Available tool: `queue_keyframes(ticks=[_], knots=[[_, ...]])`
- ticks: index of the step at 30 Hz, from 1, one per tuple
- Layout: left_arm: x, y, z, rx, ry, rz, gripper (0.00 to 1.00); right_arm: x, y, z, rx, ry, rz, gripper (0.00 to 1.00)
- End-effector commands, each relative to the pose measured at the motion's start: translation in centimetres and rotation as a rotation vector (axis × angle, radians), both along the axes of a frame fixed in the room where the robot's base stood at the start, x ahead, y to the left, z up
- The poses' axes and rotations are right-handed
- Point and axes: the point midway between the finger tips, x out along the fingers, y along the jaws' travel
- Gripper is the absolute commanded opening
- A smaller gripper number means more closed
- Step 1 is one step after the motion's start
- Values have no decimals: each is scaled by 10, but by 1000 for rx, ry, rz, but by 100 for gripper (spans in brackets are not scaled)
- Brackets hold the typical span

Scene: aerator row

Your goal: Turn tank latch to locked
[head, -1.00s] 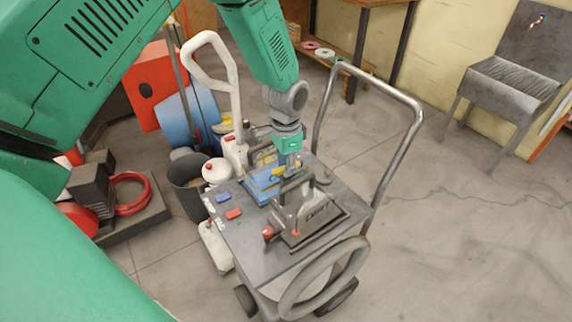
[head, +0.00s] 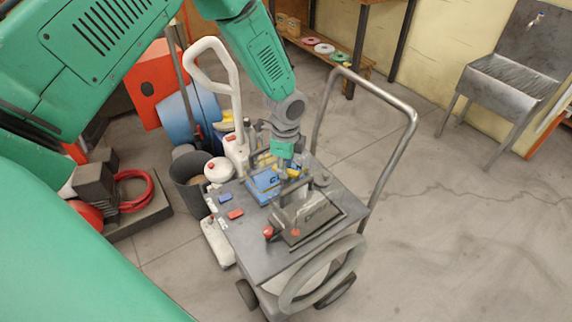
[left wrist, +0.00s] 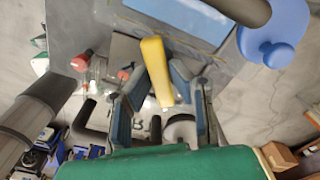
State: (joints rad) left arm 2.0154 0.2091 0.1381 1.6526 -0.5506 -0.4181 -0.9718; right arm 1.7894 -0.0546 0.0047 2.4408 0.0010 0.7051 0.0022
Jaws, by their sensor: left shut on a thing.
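The cart (head: 243,243) has a dark grey top, carrying a grey lettered block (head: 318,212) and a blue lettered box (head: 262,184). My left gripper (head: 287,183) points down over the cart top between these two. A yellow latch handle (left wrist: 158,72) lies between its fingers in the left wrist view, and the gripper is shut on it. In the head view a bit of yellow (head: 291,172) shows beside the gripper. The latch's base and any lock mark are hidden or too small to tell. My right gripper is not in view.
A red knob (head: 268,232) and small blue and red blocks (head: 235,214) sit on the cart top near the gripper. The cart's tubular push handle (head: 395,160) rises at the right and a ring-shaped wheel (head: 320,280) stands in front.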

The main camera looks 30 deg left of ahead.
Motion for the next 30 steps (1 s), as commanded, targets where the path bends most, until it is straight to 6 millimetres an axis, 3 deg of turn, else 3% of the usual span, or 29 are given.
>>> queue_keyframes(ticks=[1,15,30], knots=[[7,0,6,-2,-18,-44,0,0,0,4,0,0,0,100],[7,0,5,0,-17,-441,0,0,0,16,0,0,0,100],[7,0,4,2,-17,-618,0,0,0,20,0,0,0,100]])
